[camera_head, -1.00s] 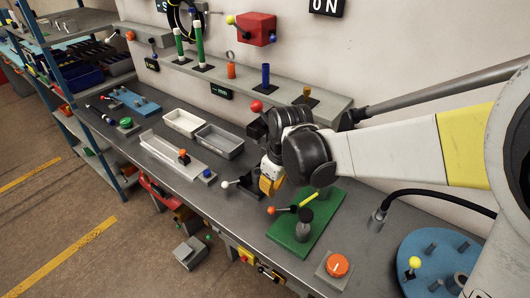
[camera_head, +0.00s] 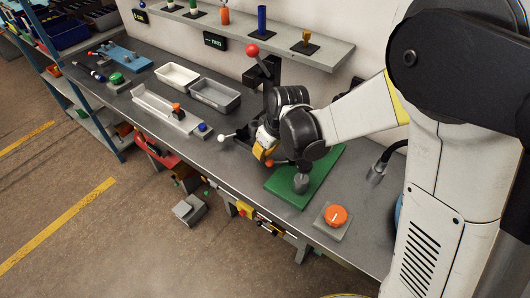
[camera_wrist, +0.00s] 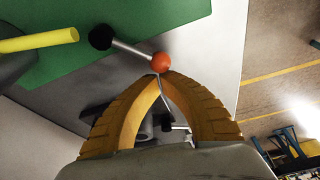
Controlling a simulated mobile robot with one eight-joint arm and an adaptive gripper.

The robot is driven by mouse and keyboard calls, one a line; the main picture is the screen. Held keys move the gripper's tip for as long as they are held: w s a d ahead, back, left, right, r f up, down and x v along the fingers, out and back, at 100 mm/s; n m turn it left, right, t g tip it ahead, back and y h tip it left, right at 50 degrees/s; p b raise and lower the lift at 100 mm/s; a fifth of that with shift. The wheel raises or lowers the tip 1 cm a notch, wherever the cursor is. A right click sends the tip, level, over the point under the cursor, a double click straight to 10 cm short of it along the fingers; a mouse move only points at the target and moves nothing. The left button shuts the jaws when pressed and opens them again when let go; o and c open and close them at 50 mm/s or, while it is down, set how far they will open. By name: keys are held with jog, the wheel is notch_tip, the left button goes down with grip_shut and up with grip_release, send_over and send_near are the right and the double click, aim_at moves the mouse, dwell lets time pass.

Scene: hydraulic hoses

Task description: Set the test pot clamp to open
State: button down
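A green plate (camera_head: 285,192) on the bench carries a small grey pot-like fitting (camera_head: 301,183). A lever with an orange ball knob (camera_wrist: 161,63), a thin metal rod (camera_wrist: 130,48) and a black round end (camera_wrist: 100,37) shows in the wrist view over the plate's edge. I take it for the clamp lever. The orange knob also shows in the head view (camera_head: 269,163). My gripper (camera_wrist: 160,76) has yellow ribbed fingers whose tips meet at the near side of the knob. I see no knob between them; whether they touch it is unclear.
A yellow rod (camera_wrist: 40,41) shows beside the lever. A white-knobbed lever (camera_head: 222,138) stands left of my gripper. A red-knobbed post (camera_head: 253,50) is behind it. An orange button (camera_head: 336,215) is at the bench's front right.

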jog(key=shift+s+a+n, duration=0.15)
jog(key=shift+s+n, duration=0.6)
jog(key=shift+n, duration=0.35)
jog(key=shift+s+n+g+y, duration=0.45)
jog(key=shift+s+n, duration=0.25)
jog(key=shift+n, duration=0.2)
jog(key=s+n, duration=0.1)
jog(key=s+n+g, duration=0.1)
jog(key=n, duration=0.1)
jog(key=shift+s+d+n, duration=0.3)
jog(key=shift+s, duration=0.05)
jog(key=shift+s+d, duration=0.15)
jog(key=shift+s, duration=0.35)
